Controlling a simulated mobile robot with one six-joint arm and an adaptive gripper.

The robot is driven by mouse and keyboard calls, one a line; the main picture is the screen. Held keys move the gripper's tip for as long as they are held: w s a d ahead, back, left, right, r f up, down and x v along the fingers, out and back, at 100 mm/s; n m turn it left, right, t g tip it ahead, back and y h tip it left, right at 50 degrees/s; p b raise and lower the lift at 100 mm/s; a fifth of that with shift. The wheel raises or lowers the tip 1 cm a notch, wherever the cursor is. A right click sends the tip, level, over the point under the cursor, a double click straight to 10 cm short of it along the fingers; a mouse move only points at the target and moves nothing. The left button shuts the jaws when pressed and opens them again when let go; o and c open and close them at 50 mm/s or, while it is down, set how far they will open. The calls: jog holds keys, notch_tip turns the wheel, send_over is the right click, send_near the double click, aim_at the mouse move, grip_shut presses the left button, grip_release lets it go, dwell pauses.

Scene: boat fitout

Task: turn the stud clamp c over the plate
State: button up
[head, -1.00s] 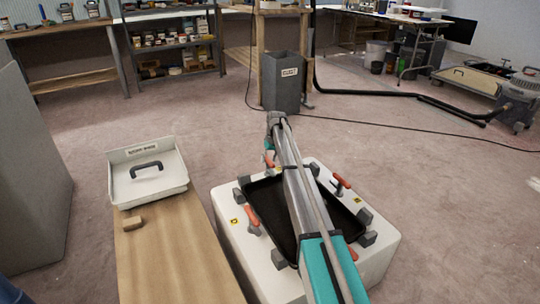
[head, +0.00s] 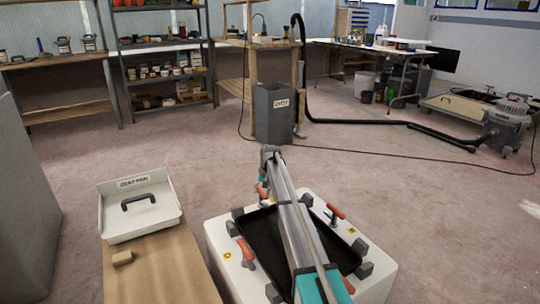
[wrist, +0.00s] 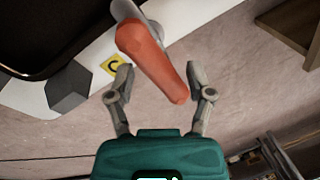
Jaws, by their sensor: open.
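The stud clamp c has an orange-red handle (wrist: 150,60), seen close in the wrist view next to a yellow C label (wrist: 113,65). My gripper (wrist: 160,84) is open, with one finger on each side of the handle. I cannot tell whether the fingers touch it. The black plate (head: 262,236) lies on a white block (head: 222,234) in the head view, partly hidden by my arm. Its edge shows at upper left in the wrist view (wrist: 40,30). In the head view my gripper (head: 264,188) is at the block's far side, where clamp c is mostly hidden.
Other orange-handled clamps stand at the plate's right (head: 335,211) and left (head: 246,250), with grey blocks around the plate. A wooden bench (head: 150,265) with a white tray (head: 140,226) is at left. A grey bin (head: 273,115) stands beyond; the floor between is clear.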

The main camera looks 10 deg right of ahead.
jog(key=m, duration=0.3)
jog(key=shift+s+m+t, duration=0.1)
jog(key=shift+m+t, duration=0.2)
jog(key=shift+m, duration=0.1)
jog(key=m, duration=0.4)
jog(key=shift+a+t+h, duration=0.15)
jog(key=shift+t+h, duration=0.15)
jog(key=shift+h, duration=0.1)
jog(key=m, duration=0.4)
jog(key=shift+h, duration=0.3)
jog(key=shift+r+m+p, duration=0.35)
jog(key=shift+m, duration=0.05)
notch_tip(320, 180, up, 13)
jog(key=s+p, duration=0.3)
jog(key=p, duration=1)
jog(key=s+r+n+p, duration=0.5)
jog(key=s+r+p, duration=0.8)
jog(key=s, duration=0.1)
jog(key=shift+s+r+p, duration=0.25)
jog(key=shift+p, duration=0.1)
jog(key=w+d+f+n+y+b, duration=0.1)
jog(key=w+d+f+n+b, duration=0.1)
jog(key=w+f+b, duration=1.1)
jog(key=shift+w+d+f+n+b, duration=0.35)
jog(key=shift+w+n+b, duration=0.15)
jog(key=shift+w, duration=1.15)
